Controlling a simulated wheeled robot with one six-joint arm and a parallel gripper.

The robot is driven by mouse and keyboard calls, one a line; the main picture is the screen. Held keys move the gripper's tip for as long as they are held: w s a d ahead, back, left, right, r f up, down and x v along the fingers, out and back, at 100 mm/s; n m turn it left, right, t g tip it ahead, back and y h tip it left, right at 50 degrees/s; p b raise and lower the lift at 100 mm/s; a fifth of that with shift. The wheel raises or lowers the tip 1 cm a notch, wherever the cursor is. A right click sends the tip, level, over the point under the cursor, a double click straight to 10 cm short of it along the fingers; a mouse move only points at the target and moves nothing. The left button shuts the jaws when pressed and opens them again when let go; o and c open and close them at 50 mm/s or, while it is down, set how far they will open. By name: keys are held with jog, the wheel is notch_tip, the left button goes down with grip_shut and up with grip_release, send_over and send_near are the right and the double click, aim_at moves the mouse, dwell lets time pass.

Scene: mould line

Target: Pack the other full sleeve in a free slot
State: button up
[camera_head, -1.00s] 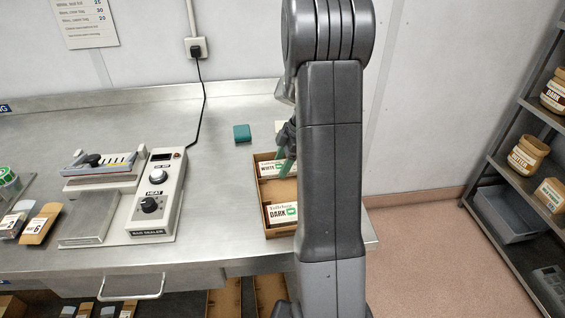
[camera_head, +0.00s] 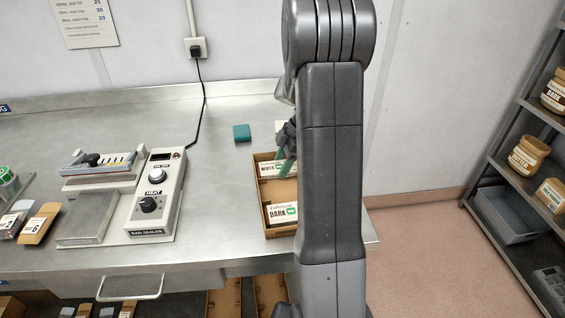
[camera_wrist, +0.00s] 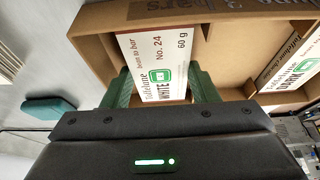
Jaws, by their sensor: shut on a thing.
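A white-labelled WHITE sleeve (camera_wrist: 158,62) is between the green fingers of my gripper (camera_wrist: 160,90) in the wrist view. My gripper is shut on it, and its end lies within the walls of the brown carton. In the head view the carton (camera_head: 258,202) stands on the bench, with the WHITE sleeve (camera_head: 270,170) in its far part and my gripper (camera_head: 286,165) at it. A DARK sleeve (camera_head: 283,213) lies in the near part. The middle of the carton shows bare. My arm hides the carton's right side, and I cannot tell whether the WHITE sleeve touches the floor.
A teal block (camera_head: 242,132) lies on the bench left of the carton's far end. The bar sealer (camera_head: 156,200) stands further left. Shelves with jars (camera_head: 528,155) and a grey bin (camera_head: 508,213) are at the right. Bench between sealer and carton is clear.

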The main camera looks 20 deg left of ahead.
jog(key=o, duration=1)
jog(key=v, duration=1.3)
jog(key=shift+w+d+r+b, duration=0.1)
jog(key=shift+d+r+b, duration=0.1)
jog(key=shift+r+b, duration=0.2)
jog(key=shift+f, duration=0.1)
jog(key=p+x, duration=0.1)
jog(key=x, duration=1.2)
jog(key=shift+a+f, duration=0.2)
jog(key=shift+f, duration=0.15)
jog(key=shift+r, duration=0.1)
